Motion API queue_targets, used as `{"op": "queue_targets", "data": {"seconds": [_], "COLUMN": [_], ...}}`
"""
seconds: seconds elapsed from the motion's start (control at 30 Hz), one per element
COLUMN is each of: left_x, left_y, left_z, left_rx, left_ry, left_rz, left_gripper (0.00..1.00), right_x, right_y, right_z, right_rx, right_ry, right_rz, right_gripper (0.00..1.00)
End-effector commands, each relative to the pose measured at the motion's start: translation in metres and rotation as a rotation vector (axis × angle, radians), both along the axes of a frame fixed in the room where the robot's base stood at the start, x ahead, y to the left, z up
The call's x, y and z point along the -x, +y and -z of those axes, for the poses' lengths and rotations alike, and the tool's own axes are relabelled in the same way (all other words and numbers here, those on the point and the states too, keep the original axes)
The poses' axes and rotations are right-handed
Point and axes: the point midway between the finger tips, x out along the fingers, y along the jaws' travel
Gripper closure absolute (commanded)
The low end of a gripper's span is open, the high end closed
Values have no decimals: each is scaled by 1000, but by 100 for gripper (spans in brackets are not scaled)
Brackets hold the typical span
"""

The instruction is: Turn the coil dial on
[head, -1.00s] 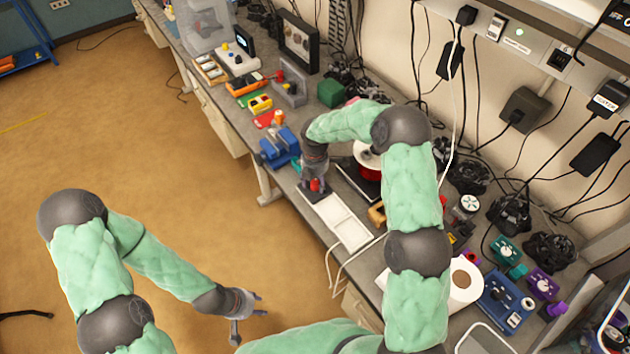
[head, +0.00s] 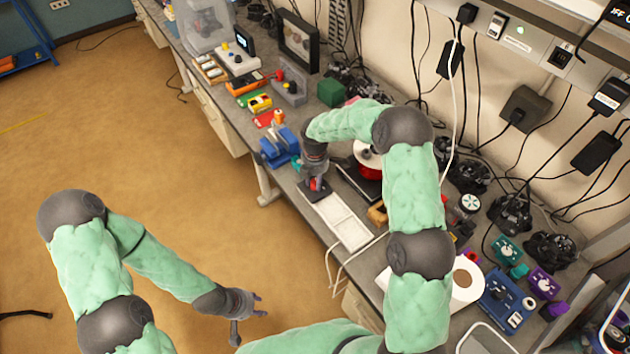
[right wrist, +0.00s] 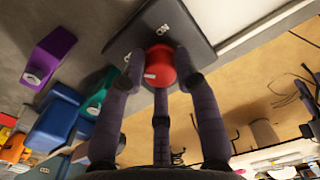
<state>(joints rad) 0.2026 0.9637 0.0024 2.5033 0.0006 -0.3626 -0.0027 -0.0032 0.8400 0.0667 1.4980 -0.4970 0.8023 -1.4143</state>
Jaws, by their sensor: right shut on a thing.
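The coil dial is a round red knob (right wrist: 160,64) on a dark grey base plate (right wrist: 196,40) lettered "ON" in the right wrist view. A white mark shows on the knob's side, not lined up with the lettering. In the head view the red knob (head: 315,184) and its plate sit near the bench's front edge. My right gripper (head: 315,188) points down over it, its fingers closed around the knob and touching it; the fingers also show in the right wrist view (right wrist: 158,82). My left gripper (head: 258,305) is open and empty over the floor, away from the bench.
A white tray (head: 345,222) lies beside the dial's plate. A blue vise-like object (head: 281,147) stands to the left on the bench. A red-and-white spool (head: 367,160) is behind.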

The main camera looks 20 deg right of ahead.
Motion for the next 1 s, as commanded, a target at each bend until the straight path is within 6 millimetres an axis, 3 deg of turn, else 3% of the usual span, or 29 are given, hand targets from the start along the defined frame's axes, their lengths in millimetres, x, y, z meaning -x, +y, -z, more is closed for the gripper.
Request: {"op": "queue_targets", "data": {"seconds": [1.0], "left_x": [0], "left_y": [0], "left_z": [35], "left_rx": [0], "left_ry": [0], "left_rz": [0], "left_gripper": [60], "right_x": [0], "right_y": [0], "right_z": [1], "right_rx": [-1], "right_ry": [-1], "right_rz": [946], "right_gripper": [100]}}
